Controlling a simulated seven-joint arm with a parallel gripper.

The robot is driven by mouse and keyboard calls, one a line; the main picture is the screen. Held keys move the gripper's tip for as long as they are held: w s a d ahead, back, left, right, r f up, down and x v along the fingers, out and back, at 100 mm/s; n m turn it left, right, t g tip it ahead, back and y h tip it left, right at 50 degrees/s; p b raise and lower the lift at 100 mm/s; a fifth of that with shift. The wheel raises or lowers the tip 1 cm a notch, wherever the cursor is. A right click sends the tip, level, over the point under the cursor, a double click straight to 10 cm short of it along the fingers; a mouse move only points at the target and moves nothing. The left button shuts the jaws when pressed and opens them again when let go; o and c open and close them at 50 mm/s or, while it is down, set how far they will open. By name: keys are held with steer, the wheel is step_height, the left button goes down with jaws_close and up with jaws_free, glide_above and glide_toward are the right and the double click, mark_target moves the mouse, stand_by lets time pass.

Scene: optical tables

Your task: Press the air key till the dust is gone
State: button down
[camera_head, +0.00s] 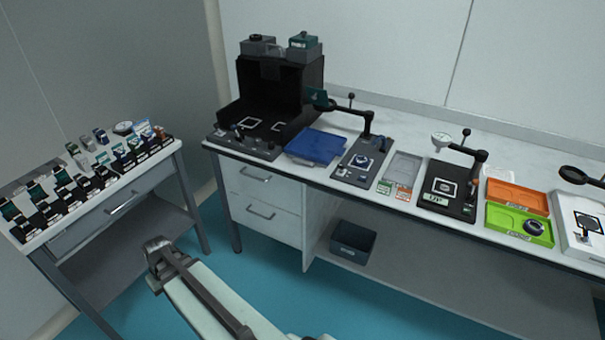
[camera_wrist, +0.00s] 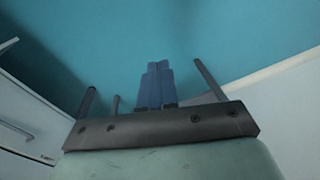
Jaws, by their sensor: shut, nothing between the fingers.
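My gripper (camera_wrist: 155,84) points down over the blue floor in the wrist view, its two blue fingers together and nothing between them. It is away from the benches. In the head view my pale arm shows at the bottom. I cannot make out which part is the air key. A black open-fronted booth (camera_head: 310,85) stands at the back of the long bench, with a dark control panel (camera_head: 262,150) with small knobs in front. A dark plate (camera_head: 352,174) with a round part and a magnifier on an arm stands to its right. Dust is too small to see.
A side table (camera_head: 62,238) at left holds rows of small boxes. The long bench also carries a blue tray (camera_head: 316,147), a black stand (camera_head: 437,203), an orange tray (camera_head: 517,196) and a green tray (camera_head: 499,222). A dark bin (camera_head: 353,243) sits below. Open floor lies between.

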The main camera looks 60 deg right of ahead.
steer(key=s+d+r+m+t, duration=0.2)
steer(key=d+r, duration=0.3)
steer(key=d, duration=0.7)
steer(key=s+d+r+m+t, duration=0.1)
steer(key=s+d+r+m, duration=0.2)
steer(key=d, duration=0.9)
steer(key=s+d+r+m+t, duration=0.15)
steer(key=d+r, duration=0.45)
steer(key=d, duration=0.6)
step_height(320, 180, up, 16)
steer(key=m+t+h, duration=0.3)
steer(key=m+h, duration=0.2)
glide_above(365, 178)
steer(key=shift+s+n, duration=0.15)
steer(key=shift+n, duration=0.1)
steer(key=shift+f, duration=4.4)
steer(key=shift+f, duration=0.2)
steer(key=shift+f, duration=0.25)
